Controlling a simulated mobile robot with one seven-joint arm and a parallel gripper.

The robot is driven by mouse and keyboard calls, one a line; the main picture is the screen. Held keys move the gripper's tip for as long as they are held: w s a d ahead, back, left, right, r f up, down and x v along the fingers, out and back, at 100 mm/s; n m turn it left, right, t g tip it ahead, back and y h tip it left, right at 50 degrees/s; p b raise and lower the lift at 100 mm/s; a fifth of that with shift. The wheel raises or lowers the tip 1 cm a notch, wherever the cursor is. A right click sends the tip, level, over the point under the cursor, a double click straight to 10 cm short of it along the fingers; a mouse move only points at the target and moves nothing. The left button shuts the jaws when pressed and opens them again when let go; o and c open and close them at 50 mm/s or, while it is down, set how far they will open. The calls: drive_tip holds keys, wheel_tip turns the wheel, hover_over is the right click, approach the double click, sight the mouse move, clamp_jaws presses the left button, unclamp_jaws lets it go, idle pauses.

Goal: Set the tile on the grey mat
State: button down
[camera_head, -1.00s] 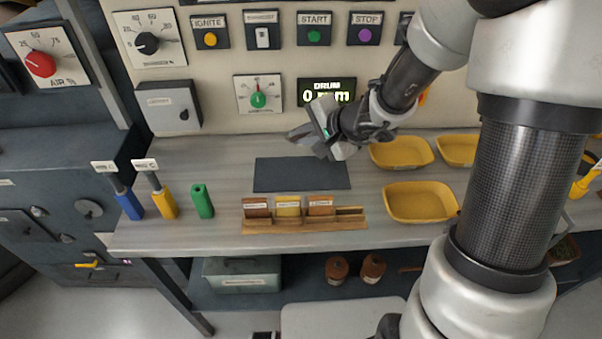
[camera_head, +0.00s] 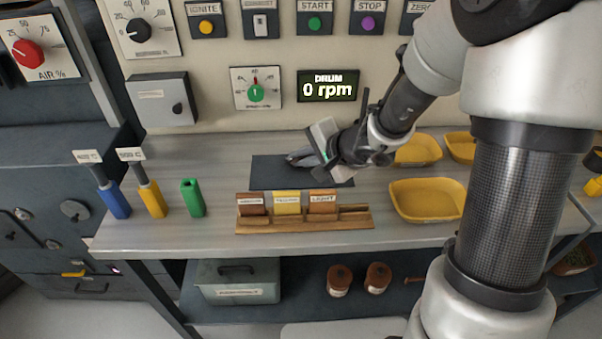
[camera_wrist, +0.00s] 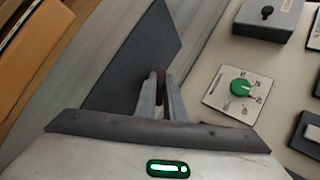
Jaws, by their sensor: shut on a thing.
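The grey mat (camera_head: 268,178) lies flat on the bench behind the wooden rack; it also shows in the wrist view (camera_wrist: 128,62). My gripper (camera_head: 298,158) is over the mat in the head view, its fingers pointing left. In the wrist view my gripper (camera_wrist: 161,88) is shut on a thin dark brown tile (camera_wrist: 161,80), seen edge-on between the fingertips, with the mat behind it. The tile cannot be made out in the head view. Whether it touches the mat I cannot tell.
The wooden rack (camera_head: 300,225) with several labelled tiles stands in front of the mat. Green (camera_head: 193,198), yellow and blue upright handles stand to the left. Yellow trays (camera_head: 427,200) sit to the right. The control panel with its green dial (camera_head: 256,93) rises behind.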

drive_tip(key=c, duration=2)
unclamp_jaws()
drive_tip(key=p+v, duration=0.2)
drive_tip(key=v, duration=0.6)
drive_tip(key=shift+p, duration=0.4)
wheel_tip(320, 180, up, 8)
drive_tip(key=s+d+p, duration=0.1)
drive_tip(key=p, duration=0.4)
drive_tip(key=shift+s+d, duration=0.25)
drive_tip(key=shift+s, duration=0.15)
